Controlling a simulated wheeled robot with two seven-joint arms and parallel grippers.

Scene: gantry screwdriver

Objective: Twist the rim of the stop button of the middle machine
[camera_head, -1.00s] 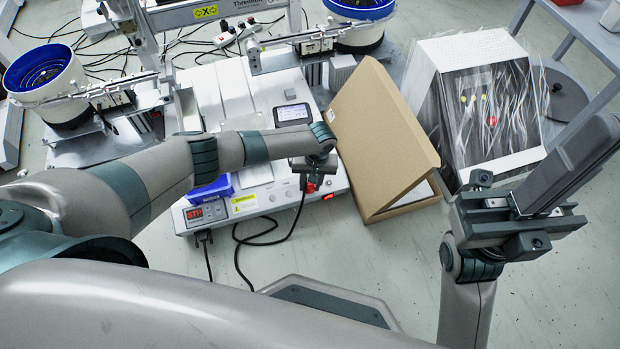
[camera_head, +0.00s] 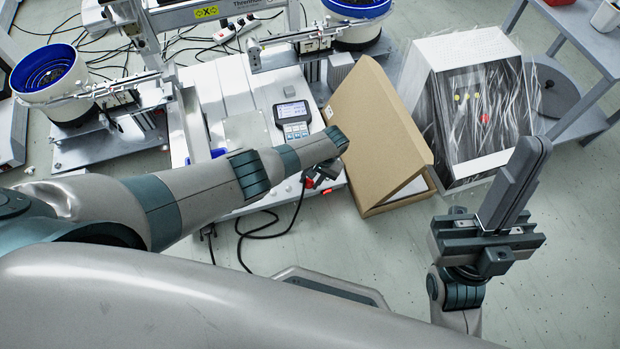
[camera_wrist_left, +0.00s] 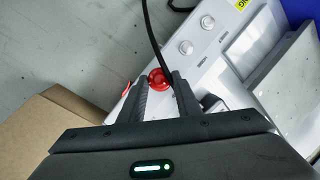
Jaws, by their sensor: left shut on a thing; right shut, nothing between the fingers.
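The white machine (camera_head: 232,92) stands in the centre of the head view. Its red stop button (camera_head: 309,183) shows at its front right, mostly covered by my left gripper (camera_head: 318,180). In the left wrist view the red round button (camera_wrist_left: 158,77) sits between the two dark fingers of my left gripper (camera_wrist_left: 160,88), which is shut on it. A dark cable runs close by the button. My right gripper (camera_head: 538,148) is shut and empty, held up at the right, well away from the machine.
A brown cardboard box (camera_head: 375,135) leans just right of the machine. A plastic-wrapped white unit (camera_head: 468,110) stands beyond it. A handheld display panel (camera_head: 292,118) lies on the machine. A red switch (camera_wrist_left: 126,90) sits near the button. The floor at right front is clear.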

